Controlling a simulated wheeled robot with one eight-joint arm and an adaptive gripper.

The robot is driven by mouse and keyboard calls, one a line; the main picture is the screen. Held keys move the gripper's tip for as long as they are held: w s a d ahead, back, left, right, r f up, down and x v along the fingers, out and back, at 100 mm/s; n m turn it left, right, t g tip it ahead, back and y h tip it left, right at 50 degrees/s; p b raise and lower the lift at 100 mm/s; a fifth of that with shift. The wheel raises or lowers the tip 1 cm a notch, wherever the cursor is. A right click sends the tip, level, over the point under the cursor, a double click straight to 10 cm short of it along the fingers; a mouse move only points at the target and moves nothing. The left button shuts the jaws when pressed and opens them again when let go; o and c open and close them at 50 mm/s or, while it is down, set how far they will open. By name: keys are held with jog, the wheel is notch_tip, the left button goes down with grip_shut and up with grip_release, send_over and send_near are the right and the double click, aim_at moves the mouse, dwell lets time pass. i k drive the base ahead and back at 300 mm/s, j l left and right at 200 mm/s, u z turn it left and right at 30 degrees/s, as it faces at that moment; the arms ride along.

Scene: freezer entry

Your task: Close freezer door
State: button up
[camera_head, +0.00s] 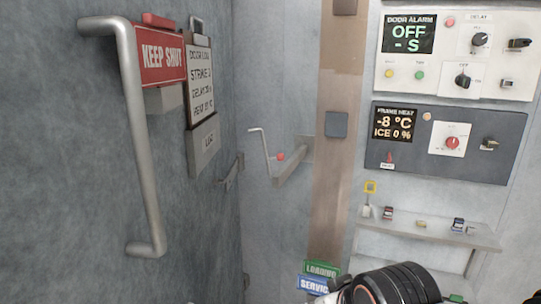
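The freezer door (60,170) looks like the large grey panel filling the left of the view, set at an angle to the wall behind. A long metal pull handle (140,150) runs down it, beside a red KEEP SHUT sign (162,57). A latch-like metal piece (232,172) sits near the panel's right edge. A bent lever with a red knob (281,156) and a bracket (292,165) show past that edge. I cannot tell how wide the door stands open. My gripper's fingers are not in view.
A black ribbed part of my arm shows at the bottom right. A door alarm panel (455,88) reading OFF and a frame heat panel (493,168) hang at right. Below is a small shelf (485,238) with small items. Green and blue labels (318,270) sit low at centre.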

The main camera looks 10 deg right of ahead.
aim_at(108, 195)
jog(key=k+j, duration=0.8)
jog(key=j, duration=0.15)
jog(key=k+l+u, duration=0.05)
